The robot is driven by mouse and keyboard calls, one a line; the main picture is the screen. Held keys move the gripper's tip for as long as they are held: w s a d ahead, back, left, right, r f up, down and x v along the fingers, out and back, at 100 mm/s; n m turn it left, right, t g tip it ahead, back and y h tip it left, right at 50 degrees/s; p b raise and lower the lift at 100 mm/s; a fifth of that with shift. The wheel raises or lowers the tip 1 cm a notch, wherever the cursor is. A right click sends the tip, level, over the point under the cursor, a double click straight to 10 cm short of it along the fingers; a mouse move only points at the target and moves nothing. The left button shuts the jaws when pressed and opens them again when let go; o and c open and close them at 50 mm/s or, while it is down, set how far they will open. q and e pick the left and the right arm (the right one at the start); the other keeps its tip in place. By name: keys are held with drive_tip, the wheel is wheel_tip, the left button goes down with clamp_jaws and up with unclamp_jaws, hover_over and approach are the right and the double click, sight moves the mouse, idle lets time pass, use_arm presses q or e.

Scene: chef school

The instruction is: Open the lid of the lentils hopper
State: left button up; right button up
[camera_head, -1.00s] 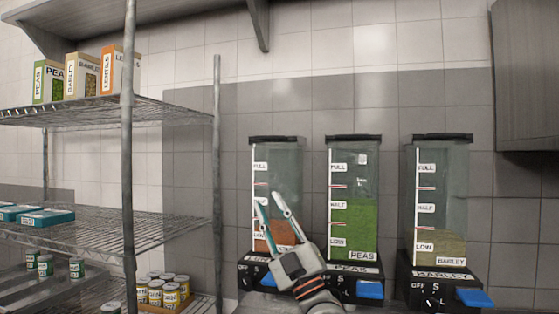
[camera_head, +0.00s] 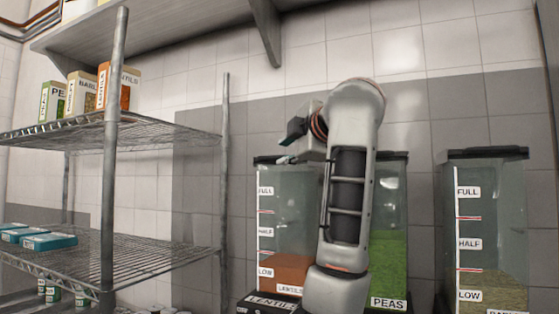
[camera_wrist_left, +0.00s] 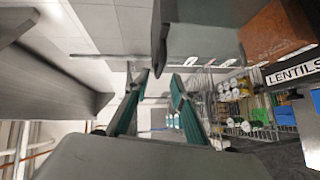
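The lentils hopper (camera_head: 283,222) is a clear bin with orange-brown lentils at the bottom, left of the peas hopper. Its dark lid (camera_head: 268,159) lies flat on top; its right part is hidden by my arm. My left gripper (camera_head: 285,147) is just at the lid's height, fingers pointing left, one above the other. In the left wrist view the gripper (camera_wrist_left: 158,86) has its two teal fingers apart with nothing held. The lid's dark edge (camera_wrist_left: 159,38) and the clear hopper wall (camera_wrist_left: 205,35) are close by the fingertips; contact cannot be told. The right gripper is out of view.
The peas hopper (camera_head: 390,250) stands partly behind my left arm, and the barley hopper (camera_head: 490,230) stands to the right. A wire shelf (camera_head: 150,134) with boxes is at left. A wall shelf (camera_head: 170,30) hangs above. Tiled wall is behind.

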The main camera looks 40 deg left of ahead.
sight(276, 157)
use_arm(q)
drive_tip(key=p+x, duration=0.1)
drive_tip(key=x, duration=0.6)
drive_tip(key=shift+a, duration=0.35)
drive_tip(key=shift+d, duration=0.1)
clamp_jaws()
